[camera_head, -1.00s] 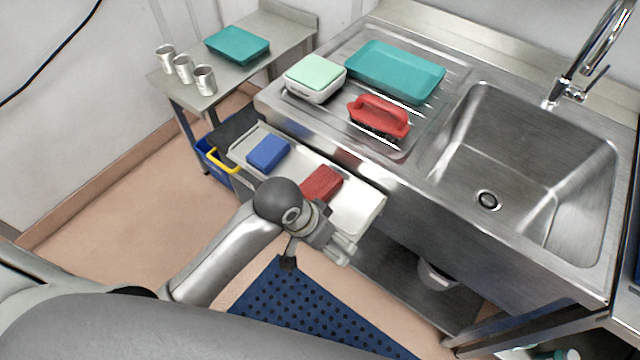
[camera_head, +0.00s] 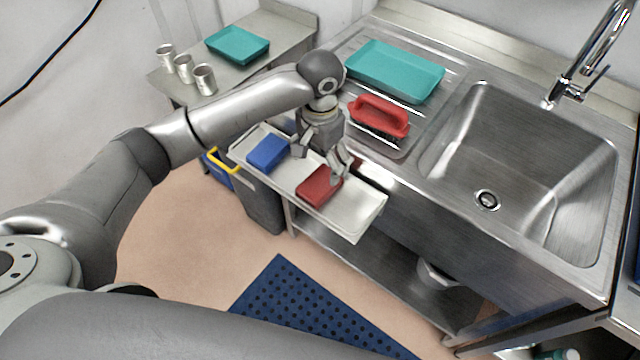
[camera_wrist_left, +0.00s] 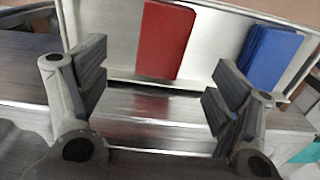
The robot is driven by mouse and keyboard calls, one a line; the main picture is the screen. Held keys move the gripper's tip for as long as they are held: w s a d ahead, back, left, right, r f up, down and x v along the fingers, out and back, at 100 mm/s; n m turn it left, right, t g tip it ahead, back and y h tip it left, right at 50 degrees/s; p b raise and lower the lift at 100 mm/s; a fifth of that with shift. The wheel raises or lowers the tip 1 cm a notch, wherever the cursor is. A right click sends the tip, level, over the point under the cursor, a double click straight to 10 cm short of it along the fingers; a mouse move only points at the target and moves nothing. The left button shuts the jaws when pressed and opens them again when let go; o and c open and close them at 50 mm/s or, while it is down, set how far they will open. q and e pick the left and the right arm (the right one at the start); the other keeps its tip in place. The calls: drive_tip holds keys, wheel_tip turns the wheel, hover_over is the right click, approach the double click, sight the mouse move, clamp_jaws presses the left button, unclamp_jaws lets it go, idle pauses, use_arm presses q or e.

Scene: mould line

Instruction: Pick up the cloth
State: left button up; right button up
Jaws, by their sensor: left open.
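Two folded, cloth-like pads lie apart on a pale tray (camera_head: 352,212) in front of the sink: a red one (camera_head: 318,188) and a blue one (camera_head: 267,151). I cannot tell which the task means. My left gripper (camera_head: 320,162) is open and empty, pointing down near the tray's sink-side edge, between the two pads in the picture. In the left wrist view the red pad (camera_wrist_left: 165,40) shows beyond the gap between the fingers (camera_wrist_left: 155,92), and the blue pad (camera_wrist_left: 268,56) beyond the right finger. Neither pad is between the fingers. My right gripper is not in view.
The steel sink unit (camera_head: 400,190) borders the tray. A red-handled brush (camera_head: 379,116) and a teal tray (camera_head: 395,70) lie on its drainboard. Metal cups (camera_head: 183,70) and another teal tray (camera_head: 237,45) stand on a side table. A blue mat (camera_head: 300,310) lies on the floor.

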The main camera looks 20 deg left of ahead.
sight(320, 182)
use_arm(q)
wheel_tip(320, 182, down, 4)
drive_tip(key=shift+f, duration=0.25)
drive_tip(key=shift+w+a+f+p, duration=0.1)
drive_tip(key=shift+f+p, duration=0.1)
drive_tip(key=shift+f, duration=0.7)
drive_tip(key=shift+w+d+f+p, duration=0.1)
drive_tip(key=shift+w+f+p, duration=0.1)
drive_tip(key=shift+f, duration=0.65)
drive_tip(key=shift+w+a+f+p, duration=0.1)
drive_tip(key=shift+f+p, duration=0.1)
drive_tip(key=shift+f, duration=0.7)
drive_tip(key=c, duration=1.1)
